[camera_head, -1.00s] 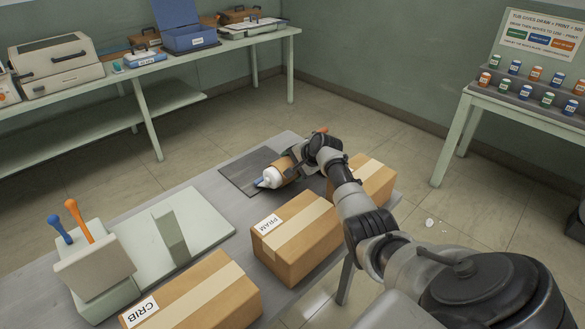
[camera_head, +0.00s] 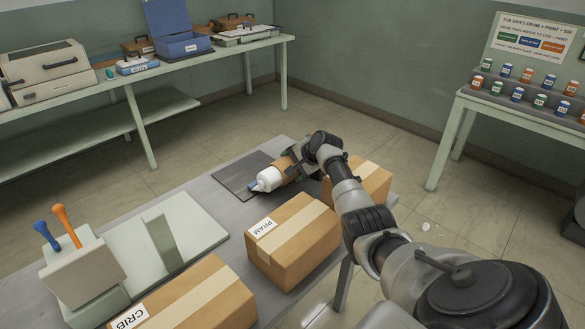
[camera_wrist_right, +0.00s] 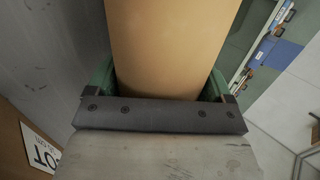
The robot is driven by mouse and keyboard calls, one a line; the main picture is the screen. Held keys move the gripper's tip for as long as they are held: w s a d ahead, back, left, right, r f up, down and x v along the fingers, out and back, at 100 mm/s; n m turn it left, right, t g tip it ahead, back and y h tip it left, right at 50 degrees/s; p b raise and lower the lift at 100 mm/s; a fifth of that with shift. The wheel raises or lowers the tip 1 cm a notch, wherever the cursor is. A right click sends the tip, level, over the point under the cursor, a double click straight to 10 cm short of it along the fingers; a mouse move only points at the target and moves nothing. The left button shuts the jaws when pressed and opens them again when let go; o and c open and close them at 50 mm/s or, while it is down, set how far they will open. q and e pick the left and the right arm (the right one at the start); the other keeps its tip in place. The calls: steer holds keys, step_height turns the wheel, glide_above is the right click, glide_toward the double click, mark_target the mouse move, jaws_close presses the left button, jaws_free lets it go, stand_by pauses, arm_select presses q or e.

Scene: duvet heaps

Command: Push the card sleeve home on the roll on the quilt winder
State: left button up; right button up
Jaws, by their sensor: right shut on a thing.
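A white roll (camera_head: 268,177) with a blue tip lies just above or on the dark mat at the table's far side; I cannot tell if it touches. A tan card sleeve (camera_head: 284,165) is around its right part, leaving the white end bare. My right gripper (camera_head: 296,163) is shut on the sleeve, its wrist hiding the far end. In the right wrist view the tan sleeve (camera_wrist_right: 172,45) fills the space between the green-padded fingers. A pale unit with a blue and an orange lever (camera_head: 82,275), possibly the winder, stands lower left. My left gripper is not in view.
A carton marked PRAM (camera_head: 293,245) stands near my right forearm, with another carton (camera_head: 365,178) behind that arm. A carton marked CRIB (camera_head: 195,300) is at the front. The dark mat (camera_head: 232,175) has bare space left of the roll.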

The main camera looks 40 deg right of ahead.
steer(key=o, duration=0.8)
steer(key=shift+d, duration=0.1)
steer(key=shift+s+d+r, duration=0.1)
steer(key=shift+s+r, duration=0.2)
steer(key=shift+r, duration=0.1)
steer(key=p+v, duration=0.1)
steer(key=v, duration=0.9)
